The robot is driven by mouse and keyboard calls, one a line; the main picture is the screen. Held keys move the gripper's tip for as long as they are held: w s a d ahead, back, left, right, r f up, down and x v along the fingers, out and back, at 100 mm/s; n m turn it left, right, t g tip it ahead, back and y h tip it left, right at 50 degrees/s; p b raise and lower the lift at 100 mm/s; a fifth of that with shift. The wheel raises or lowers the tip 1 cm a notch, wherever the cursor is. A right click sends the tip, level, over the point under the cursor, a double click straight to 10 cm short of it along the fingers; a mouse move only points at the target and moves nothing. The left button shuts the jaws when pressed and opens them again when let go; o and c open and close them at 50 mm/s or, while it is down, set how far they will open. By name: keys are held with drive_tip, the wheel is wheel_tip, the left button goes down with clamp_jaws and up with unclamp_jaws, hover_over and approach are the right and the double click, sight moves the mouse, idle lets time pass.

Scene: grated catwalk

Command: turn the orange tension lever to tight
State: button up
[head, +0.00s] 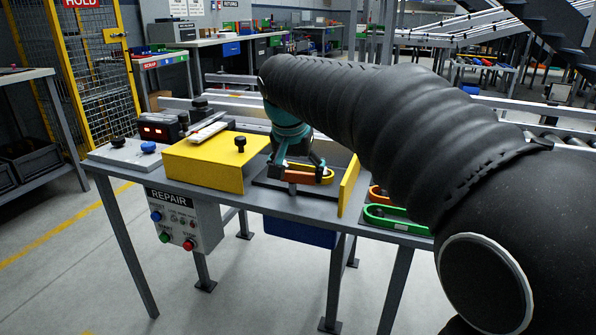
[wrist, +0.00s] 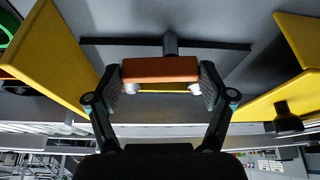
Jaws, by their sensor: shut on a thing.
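The orange tension lever (wrist: 160,70) sits between the two fingers of my gripper (wrist: 160,84) in the wrist view, with the finger pads against its ends. A grey post (wrist: 170,44) stands right behind it. In the head view the orange lever (head: 300,177) shows low on the dark plate, and my gripper (head: 303,168) comes down over it from above. My gripper is shut on the lever. Any tight or loose marking is too small to see or hidden.
A yellow box with a black knob (head: 205,163) stands left of the lever, and a yellow upright plate (head: 348,186) stands right. A green looped part (head: 395,222) lies further right. The REPAIR control box (head: 182,219) hangs at the bench front.

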drive_tip(key=n+y, duration=0.1)
drive_tip(key=n, duration=0.1)
drive_tip(key=n+p, duration=0.1)
drive_tip(key=n, duration=0.1)
drive_tip(key=shift+w+d+y, duration=0.15)
drive_tip(key=shift+w+y, duration=0.05)
drive_tip(key=shift+y, duration=0.2)
drive_tip(key=n, duration=0.1)
drive_tip(key=n+y+p, duration=0.1)
drive_tip(key=n, duration=0.1)
drive_tip(key=n+p, duration=0.1)
drive_tip(key=shift+w+n+g+y, duration=0.25)
drive_tip(key=shift+n+g+y, duration=0.05)
drive_tip(key=shift+n, duration=0.1)
drive_tip(key=n, duration=0.1)
drive_tip(key=n+y, duration=0.1)
drive_tip(key=n, duration=0.1)
drive_tip(key=n+g+p, duration=0.1)
drive_tip(key=shift+w, duration=0.25)
drive_tip(key=shift+w+a+n+g+y+p, duration=0.1)
drive_tip(key=shift+a+n+g+y+p, duration=0.15)
drive_tip(key=shift+n, duration=0.75)
drive_tip(key=shift+n+g+y+p, duration=0.1)
drive_tip(key=shift+n+g+y, duration=0.25)
drive_tip(key=shift+n, duration=0.65)
drive_tip(key=o, duration=1)
drive_tip(key=shift+o, duration=0.2)
